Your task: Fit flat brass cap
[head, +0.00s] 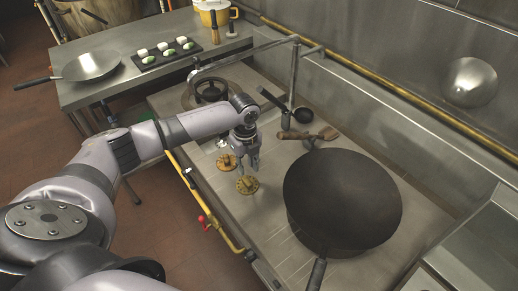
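Two small brass pieces show on the steel range top: one (227,161) lies left of my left gripper, the other (247,186) just below its fingertips. Both look round and flat with notched edges; I cannot tell which one is the flat brass cap. My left gripper (248,167) points down over the range top with its fingers apart and nothing visible between them. A dark burner ring (211,89) sits farther back, partly behind my arm. My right gripper is out of view.
A large dark wok (342,200) fills the range's right side. A wooden-handled tool (308,136) and a small black ladle (303,115) lie behind it. A faucet pipe (294,75) rises at the back. A yellow gas pipe (213,215) runs along the front edge.

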